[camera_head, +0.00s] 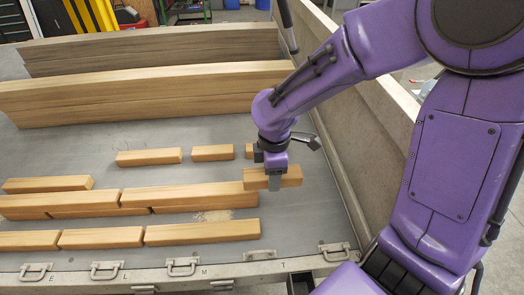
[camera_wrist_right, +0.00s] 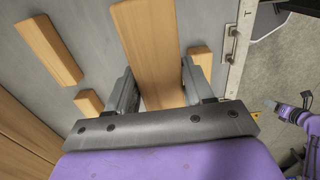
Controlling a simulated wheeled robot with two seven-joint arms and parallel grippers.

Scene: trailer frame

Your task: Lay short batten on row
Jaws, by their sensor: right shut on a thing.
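My right gripper (camera_head: 274,184) is shut on a short batten (camera_head: 292,177), a light wooden block lying level across its jaws. The held batten is at the right end of the middle row (camera_head: 190,196) and overlaps that end in the picture; I cannot tell whether they touch. In the right wrist view, wood (camera_wrist_right: 150,50) runs between the two fingers (camera_wrist_right: 158,88), and the border between held batten and row is not clear.
Loose battens (camera_head: 148,157) (camera_head: 212,153) lie behind the row. A front row (camera_head: 200,232) lies near the metal edge rail (camera_head: 190,268) with handles. Long planks (camera_head: 150,92) are stacked at the back. A side wall (camera_head: 345,150) stands close to the right of my gripper.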

